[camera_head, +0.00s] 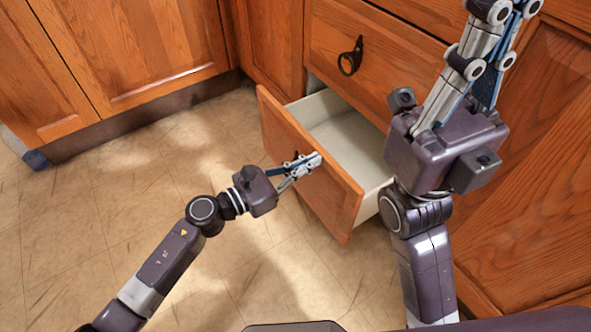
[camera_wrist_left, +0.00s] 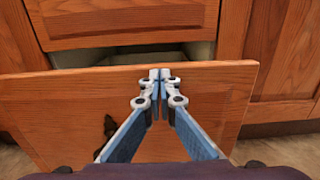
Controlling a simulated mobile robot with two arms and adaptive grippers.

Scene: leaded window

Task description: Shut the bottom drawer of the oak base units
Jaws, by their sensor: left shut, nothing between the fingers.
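The bottom drawer (camera_head: 335,197) of the oak base units is pulled open, and its pale inside looks empty in the head view. Its wooden front also shows in the left wrist view (camera_wrist_left: 215,105), with a dark handle (camera_wrist_left: 109,127) left of my fingers. My left gripper (camera_head: 317,160) is shut and empty in front of the drawer front, its fingertips close to the upper part. The fingertips meet in the left wrist view (camera_wrist_left: 160,74); I cannot tell whether they touch the wood. My right gripper (camera_head: 508,10) points up at the right, over the cabinets; its fingertips are near the frame's top edge.
A closed upper drawer (camera_head: 385,60) with a dark ring handle (camera_head: 350,56) sits above the open one. Oak cabinet doors (camera_head: 140,45) stand at the left, above a dark plinth (camera_head: 130,122). The tiled floor (camera_head: 110,200) in front is clear.

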